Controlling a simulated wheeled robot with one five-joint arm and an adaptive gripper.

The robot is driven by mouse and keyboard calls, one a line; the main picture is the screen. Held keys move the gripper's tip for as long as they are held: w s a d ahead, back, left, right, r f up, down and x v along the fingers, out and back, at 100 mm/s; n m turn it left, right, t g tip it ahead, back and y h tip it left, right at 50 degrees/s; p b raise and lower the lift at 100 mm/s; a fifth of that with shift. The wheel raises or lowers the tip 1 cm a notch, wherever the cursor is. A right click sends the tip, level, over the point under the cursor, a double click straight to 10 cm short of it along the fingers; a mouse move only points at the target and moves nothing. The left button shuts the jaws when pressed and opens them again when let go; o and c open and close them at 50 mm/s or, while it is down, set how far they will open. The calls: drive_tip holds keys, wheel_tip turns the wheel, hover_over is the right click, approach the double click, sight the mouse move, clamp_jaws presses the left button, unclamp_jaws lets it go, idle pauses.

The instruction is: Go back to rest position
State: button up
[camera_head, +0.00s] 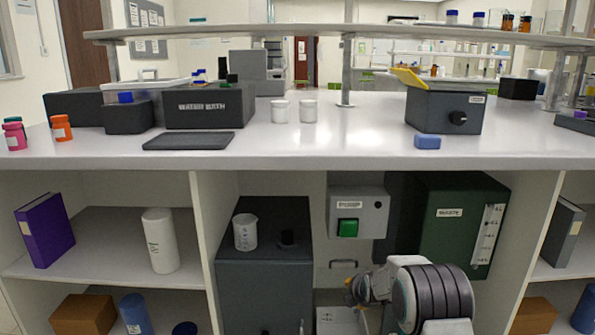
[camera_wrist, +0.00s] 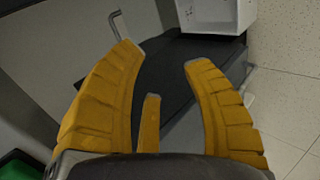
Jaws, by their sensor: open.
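My gripper (camera_head: 357,290) is low in front of the open bay under the bench in the head view, below the pump box. In the wrist view its yellow fingers (camera_wrist: 160,56) are spread apart with nothing between them. Beyond them are a dark surface, a metal handle (camera_wrist: 115,24) and a white box-like part (camera_wrist: 216,14). The grey pump box (camera_head: 358,204) has a green button (camera_head: 347,228) and sits above and slightly left of my gripper. My arm's grey links hide part of the bay's lower right.
A dark green tank (camera_head: 440,210) with a gauge stands right of the pump box. A dark grey cabinet (camera_head: 262,285) with a beaker (camera_head: 245,231) on top stands left. The white bench top (camera_head: 330,150) overhangs my arm. Bay walls (camera_head: 197,215) bound both sides.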

drive_tip(key=s+r+m+g+p, duration=0.1)
drive_tip(key=s+r+m+p, duration=0.2)
drive_tip(key=s+r+p, duration=0.65)
drive_tip(key=s+r+m+g+p, duration=0.1)
drive_tip(key=s+r+m+p, duration=0.25)
drive_tip(key=r, duration=1.05)
drive_tip(key=s+r+m+g+p, duration=0.1)
drive_tip(key=s+r+m+p, duration=0.1)
drive_tip(key=s+r+p, duration=0.7)
drive_tip(key=s+r+m+g+p, duration=0.3)
drive_tip(key=s+r+m+p, duration=0.6)
drive_tip(key=s+r+p, duration=0.8)
drive_tip(key=s+r, duration=0.5)
drive_tip(key=s, duration=0.3)
drive_tip(key=shift+s+a+p, duration=0.15)
drive_tip(key=shift+p, duration=0.25)
